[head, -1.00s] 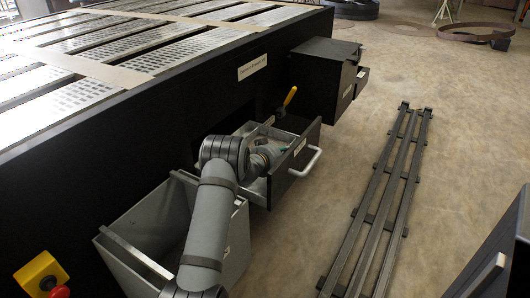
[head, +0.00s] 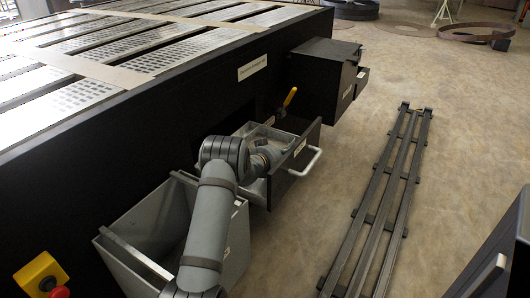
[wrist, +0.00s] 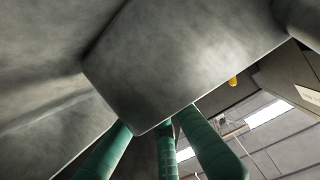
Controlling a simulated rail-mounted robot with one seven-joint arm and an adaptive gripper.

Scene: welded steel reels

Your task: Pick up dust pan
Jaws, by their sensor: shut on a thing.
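In the wrist view a broad grey sheet-like piece with a rounded corner, apparently the dust pan (wrist: 190,60), fills the upper middle, very close to the camera. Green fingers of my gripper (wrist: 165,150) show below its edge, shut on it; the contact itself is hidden. In the head view my arm reaches into the open drawer (head: 295,172), which has a white handle on its front. My wrist is low in the drawer and covers the fingers. I cannot make out the dust pan clearly there.
A grey open-topped bin (head: 135,258) stands just in front of the drawer, under my arm. The dark machine side (head: 120,165) runs along the left, with a yellow lever (head: 290,97) above the drawer. Steel rails (head: 385,200) lie on the floor to the right; floor between is free.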

